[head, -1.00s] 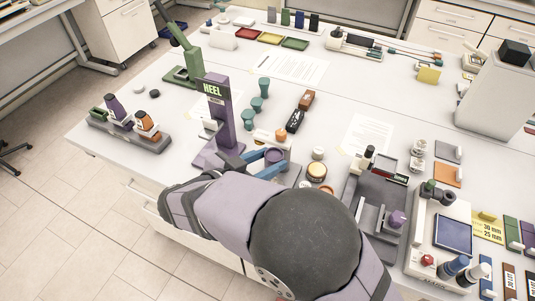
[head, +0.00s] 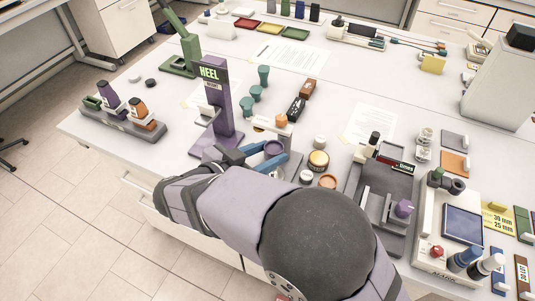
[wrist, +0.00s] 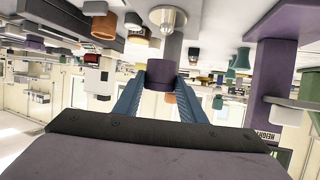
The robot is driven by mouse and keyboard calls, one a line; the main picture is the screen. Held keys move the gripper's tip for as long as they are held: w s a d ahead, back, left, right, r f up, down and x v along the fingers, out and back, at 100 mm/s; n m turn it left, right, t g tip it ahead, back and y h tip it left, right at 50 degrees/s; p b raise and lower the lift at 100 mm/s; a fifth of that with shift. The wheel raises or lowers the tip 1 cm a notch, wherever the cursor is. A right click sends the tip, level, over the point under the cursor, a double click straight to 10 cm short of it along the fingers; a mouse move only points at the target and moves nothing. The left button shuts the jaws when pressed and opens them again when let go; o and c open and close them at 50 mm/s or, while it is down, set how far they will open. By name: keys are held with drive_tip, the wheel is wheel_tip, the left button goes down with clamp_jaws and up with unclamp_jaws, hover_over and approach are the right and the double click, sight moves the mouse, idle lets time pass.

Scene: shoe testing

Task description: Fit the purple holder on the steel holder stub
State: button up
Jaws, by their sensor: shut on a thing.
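My gripper (head: 268,158) has blue fingers and is shut on the purple holder (head: 274,147), a short round piece with a ring-like top. In the wrist view, which looks upside down, the holder (wrist: 160,76) sits between the tips of the two fingers (wrist: 160,88). A bright steel round piece (wrist: 167,19) with a grey shaft (wrist: 172,47) lines up closely with the holder there and looks like the steel holder stub. I cannot tell whether holder and shaft touch.
The purple HEEL stand (head: 220,110) rises just left of my gripper. An orange-topped piece (head: 282,121) stands close behind it. Round jars (head: 318,160) and a dark grey fixture (head: 385,205) stand to the right. A grey rack (head: 125,124) sits far left.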

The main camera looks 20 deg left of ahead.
drive_tip(key=shift+f+b, duration=1.55)
drive_tip(key=shift+b, duration=0.1)
drive_tip(key=shift+b, duration=2.05)
idle(0.9)
drive_tip(key=shift+f+b, duration=1.7)
drive_tip(key=shift+b, duration=0.75)
drive_tip(key=o, duration=1.2)
drive_tip(key=shift+s, duration=0.1)
drive_tip(key=shift+b+v, duration=0.6)
drive_tip(key=shift+v, duration=3)
